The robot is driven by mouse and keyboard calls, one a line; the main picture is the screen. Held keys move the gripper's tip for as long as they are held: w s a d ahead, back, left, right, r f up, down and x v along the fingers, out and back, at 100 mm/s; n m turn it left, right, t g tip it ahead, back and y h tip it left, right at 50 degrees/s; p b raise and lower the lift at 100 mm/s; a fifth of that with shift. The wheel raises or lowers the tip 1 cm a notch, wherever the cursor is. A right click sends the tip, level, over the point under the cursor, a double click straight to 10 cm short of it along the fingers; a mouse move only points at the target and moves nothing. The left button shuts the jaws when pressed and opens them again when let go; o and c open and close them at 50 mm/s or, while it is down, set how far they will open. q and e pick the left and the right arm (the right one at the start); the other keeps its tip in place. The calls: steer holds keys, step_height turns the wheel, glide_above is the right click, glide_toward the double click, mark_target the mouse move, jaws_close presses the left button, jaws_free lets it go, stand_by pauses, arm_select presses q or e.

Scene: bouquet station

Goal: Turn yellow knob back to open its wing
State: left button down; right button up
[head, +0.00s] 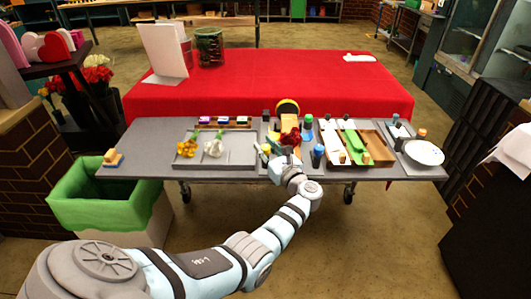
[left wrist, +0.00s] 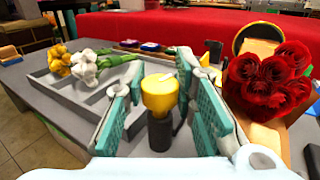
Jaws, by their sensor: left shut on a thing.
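The yellow knob (left wrist: 158,94) stands upright on a dark base in the left wrist view, with a white mark on its top. My left gripper (left wrist: 168,100) has its teal fingers on either side of the knob and is shut on it. In the head view, the left gripper (head: 270,154) is at the middle of the grey table, by the red roses. The roses (left wrist: 268,78) lie just right of the gripper on a tan wrapper or panel (left wrist: 262,140). I cannot tell which panel is the knob's wing. My right gripper is not in view.
A grey tray (head: 240,163) holding yellow and white flowers is left of the gripper. Bottles and green and white strips (head: 350,139) are to the right, with a white plate (head: 424,152) at the far right. A red-covered table (head: 290,85) stands behind. A green-lined bin (head: 95,212) stands front left.

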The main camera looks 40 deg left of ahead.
mark_target(265, 146)
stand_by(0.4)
arm_select(q)
steer(key=c, duration=1.3)
jaws_free()
step_height(265, 146, up, 10)
steer(key=shift+f, duration=0.1)
